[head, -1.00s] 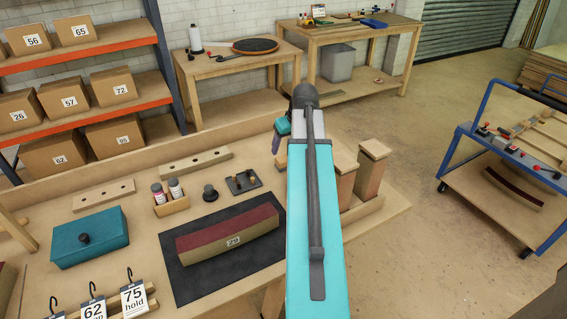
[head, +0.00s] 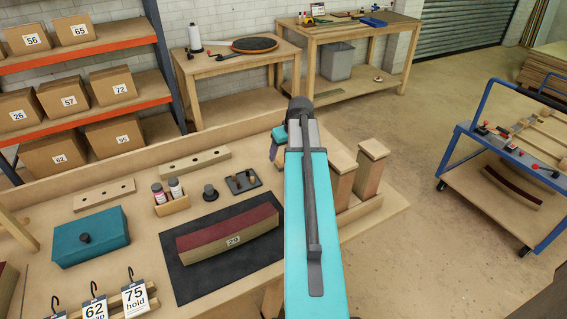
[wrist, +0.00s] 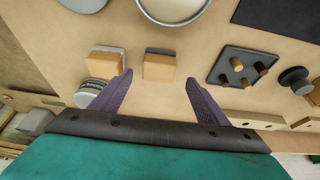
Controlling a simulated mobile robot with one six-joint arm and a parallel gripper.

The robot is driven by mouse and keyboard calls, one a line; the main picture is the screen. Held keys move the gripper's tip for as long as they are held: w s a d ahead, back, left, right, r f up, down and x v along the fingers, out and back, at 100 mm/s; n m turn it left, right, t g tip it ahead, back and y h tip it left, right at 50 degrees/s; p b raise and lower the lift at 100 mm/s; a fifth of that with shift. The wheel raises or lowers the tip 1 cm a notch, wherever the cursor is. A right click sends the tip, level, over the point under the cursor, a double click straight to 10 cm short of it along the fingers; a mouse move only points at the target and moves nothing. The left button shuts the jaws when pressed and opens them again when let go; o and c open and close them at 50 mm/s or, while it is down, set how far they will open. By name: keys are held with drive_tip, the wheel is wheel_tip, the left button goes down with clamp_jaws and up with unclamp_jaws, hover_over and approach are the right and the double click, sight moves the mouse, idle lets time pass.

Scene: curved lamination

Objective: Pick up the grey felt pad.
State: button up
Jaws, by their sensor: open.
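In the wrist view my gripper (wrist: 158,79) is open, with its two purple fingers spread and nothing between the tips. Just beyond the tips is a small wooden block (wrist: 158,68) with a dark grey layer along its far side. To its left is a similar block (wrist: 104,62) with a lighter grey layer, partly beside the left finger. I cannot tell for sure which of these grey layers, if either, is the grey felt pad. In the head view my gripper (head: 277,136) is mostly hidden behind my arm, above the far part of the bench.
In the wrist view a pegged dark plate (wrist: 238,70) and a black knob (wrist: 295,79) lie right. A round pale container (wrist: 173,8) is beyond the blocks. A striped round item (wrist: 88,93) is near the left finger. Wooden posts (head: 370,165) stand at the bench's right.

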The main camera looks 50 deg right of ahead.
sight(283, 157)
drive_tip(key=shift+f, duration=0.1)
drive_tip(key=shift+p+x, duration=0.85)
drive_tip(key=shift+x, duration=1.6)
drive_tip(key=shift+s+d, duration=0.1)
drive_tip(key=shift+d, duration=0.05)
drive_tip(key=c, duration=1.1)
drive_tip(key=shift+c, duration=0.2)
drive_tip(key=shift+r+b, duration=1.05)
drive_tip(key=shift+r, duration=3.9)
